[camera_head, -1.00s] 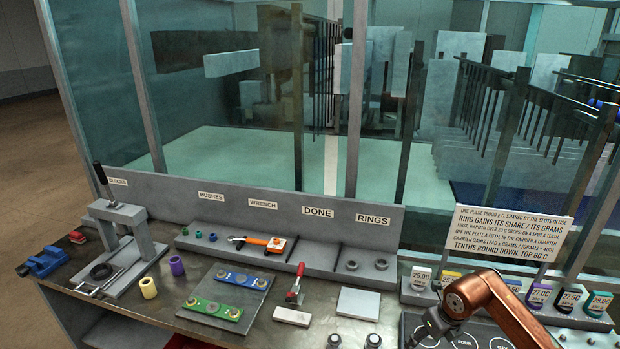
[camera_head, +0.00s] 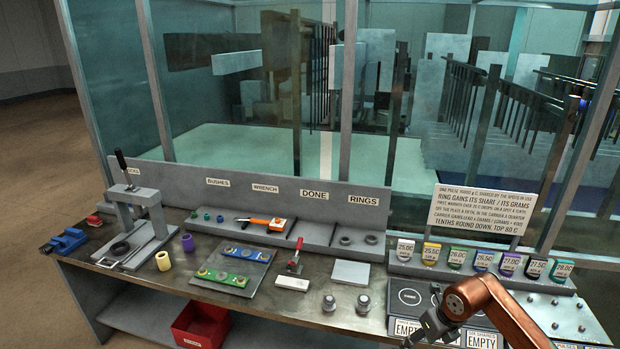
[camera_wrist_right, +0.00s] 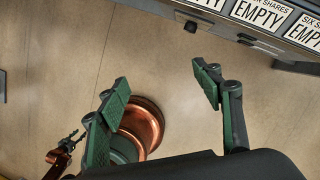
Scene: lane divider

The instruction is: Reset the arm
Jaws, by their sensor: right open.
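My right arm comes in at the lower right of the head view, copper-coloured, with its dark gripper (camera_head: 430,328) in front of the bench's right part, near the "EMPTY" labels. In the right wrist view my right gripper (camera_wrist_right: 163,82) has its green-padded fingers wide apart, with nothing between them but floor and a copper round part of my own body behind. A small copper arm with a dark end (camera_wrist_right: 70,140), seemingly my left one, shows at the lower left of that view; its jaws are too small to read. The left arm is out of the head view.
The bench (camera_head: 215,310) holds a press (camera_head: 140,215), a blue and green plate (camera_head: 230,270), a wrench (camera_head: 262,222), rings (camera_head: 371,239) and a row of labelled pots (camera_head: 482,261). A red bin (camera_head: 200,325) sits below. Open floor lies under my right gripper.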

